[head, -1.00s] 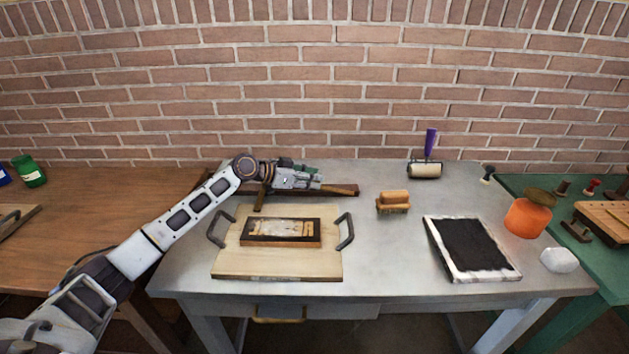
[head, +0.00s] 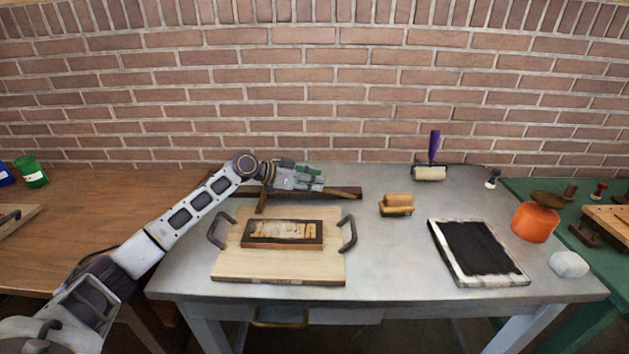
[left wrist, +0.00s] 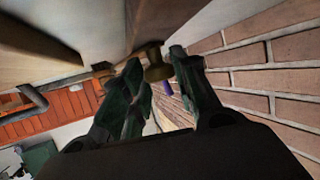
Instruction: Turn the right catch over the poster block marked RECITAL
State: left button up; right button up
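A dark-framed block with pale wooden letters (head: 284,233) lies on a light wooden board (head: 275,272). I cannot read the letters. My left gripper (head: 322,184) is behind the block, above a dark wooden bar (head: 346,193) at the back of the board. In the left wrist view the fingers (left wrist: 162,85) stand apart, with a brass-coloured knob-like part (left wrist: 157,66) just beyond and between the tips. I cannot tell whether they touch it. No right catch can be made out clearly; the arm and gripper cover part of that area. My right gripper is not in view.
The board has grey handles (head: 348,233) on both sides. To the right are a wooden brush (head: 396,205), a black inked slab (head: 478,250), a roller (head: 429,173) and an orange pot (head: 534,223). The grey table (head: 385,265) is clear between board and slab.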

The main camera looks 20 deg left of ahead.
pick_arm(q)
jog(key=o, duration=0.4)
jog(key=shift+a, duration=0.1)
jog(key=shift+s, duration=0.1)
jog(key=shift+v, duration=5.95)
jog(key=shift+r, duration=0.15)
jog(key=shift+c, duration=0.2)
